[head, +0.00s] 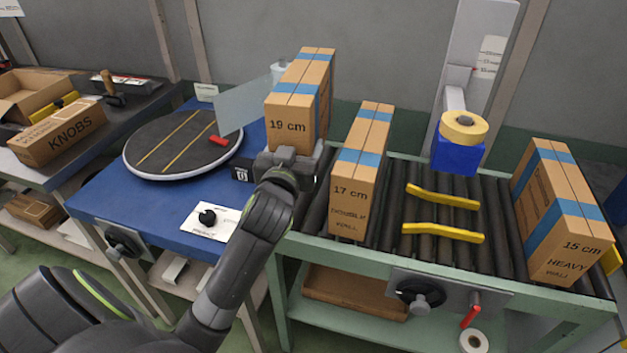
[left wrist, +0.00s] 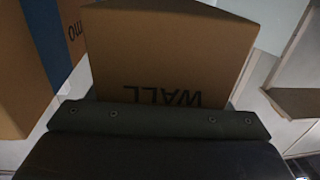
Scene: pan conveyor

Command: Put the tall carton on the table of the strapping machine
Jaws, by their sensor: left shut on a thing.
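The tall carton (head: 297,100), marked 19 cm with blue tape bands, is upright in the head view, near where the blue table (head: 150,217) meets the roller table (head: 300,240). My left gripper (head: 290,158) is shut on its lower part and hides its bottom edge. I cannot tell whether the carton hangs free or rests on something. In the left wrist view the carton (left wrist: 165,50) fills the middle above the gripper (left wrist: 155,120), with WALL upside down. A round dark turntable (head: 178,145) with yellow lines lies on the blue table. My right gripper is out of view.
A 17 cm carton (head: 358,170) stands close right of the held one, a 15 cm carton (head: 562,215) at far right. Yellow rails (head: 443,232) and a blue block (head: 456,155) with a tape roll (head: 464,128) are on the rollers.

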